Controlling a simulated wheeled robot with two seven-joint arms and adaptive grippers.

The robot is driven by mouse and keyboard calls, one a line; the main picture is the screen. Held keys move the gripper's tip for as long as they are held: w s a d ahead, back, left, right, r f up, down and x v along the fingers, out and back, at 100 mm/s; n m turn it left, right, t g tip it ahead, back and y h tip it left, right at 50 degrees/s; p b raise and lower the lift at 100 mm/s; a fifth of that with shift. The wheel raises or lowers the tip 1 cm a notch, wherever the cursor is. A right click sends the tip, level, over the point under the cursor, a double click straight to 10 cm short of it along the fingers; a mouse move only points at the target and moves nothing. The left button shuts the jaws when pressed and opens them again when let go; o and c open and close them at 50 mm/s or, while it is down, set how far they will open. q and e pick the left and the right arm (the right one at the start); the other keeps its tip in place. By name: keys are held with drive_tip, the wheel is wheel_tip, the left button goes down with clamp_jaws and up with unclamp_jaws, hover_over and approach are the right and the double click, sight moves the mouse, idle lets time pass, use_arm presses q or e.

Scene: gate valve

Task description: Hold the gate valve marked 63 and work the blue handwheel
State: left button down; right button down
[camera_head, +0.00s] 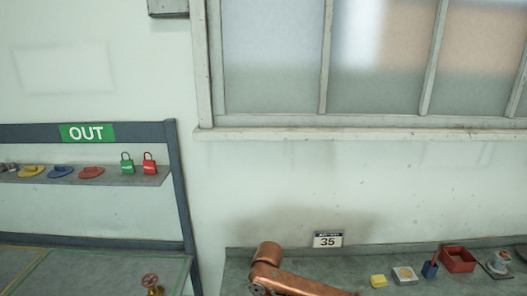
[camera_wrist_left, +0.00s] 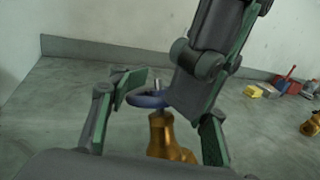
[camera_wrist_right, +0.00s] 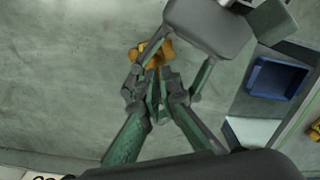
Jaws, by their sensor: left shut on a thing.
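The gate valve (camera_wrist_left: 163,135) has a brass body and stands in the left wrist view with the blue handwheel (camera_wrist_left: 148,98) on top. Its mark cannot be read. My left gripper (camera_wrist_left: 158,130) is shut on the valve body, one finger on each side. My right gripper comes in from above in that view; its big grey finger (camera_wrist_left: 195,95) is at the right side of the handwheel. In the right wrist view the brass valve (camera_wrist_right: 148,54) shows just beyond my right gripper (camera_wrist_right: 155,92). Its fingertips are close together there; the handwheel and any grip on it are hidden.
A blue bin (camera_wrist_right: 275,78) is at the right of the right wrist view. Another brass valve (camera_wrist_left: 312,126) lies right in the left wrist view.

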drive_tip(key=shift+s+a+r, duration=0.1)
drive_tip(key=shift+s+a, duration=0.1)
drive_tip(key=shift+s, duration=0.05)
drive_tip(key=shift+w+a+r, duration=0.15)
drive_tip(key=shift+w+r, duration=0.25)
drive_tip(key=shift+r, duration=0.5)
drive_tip(key=shift+w+a+r, duration=0.1)
drive_tip(key=shift+w+r, duration=0.3)
drive_tip(key=shift+r, duration=0.5)
drive_tip(key=shift+w+a+r, duration=0.15)
drive_tip(key=shift+w+r, duration=0.25)
drive_tip(key=shift+r, duration=0.5)
drive_tip(key=w+d, duration=0.2)
drive_tip(key=d, duration=0.1)
drive_tip(key=shift+d+r, duration=0.1)
drive_tip(key=shift+r, duration=0.3)
drive_tip(key=shift+w+d+f, duration=0.1)
drive_tip(key=shift+d+f, duration=0.05)
drive_tip(key=shift+d, duration=0.1)
wheel_tip(320, 180, down, 6)
drive_tip(key=s+d, duration=0.1)
drive_tip(key=s, duration=0.2)
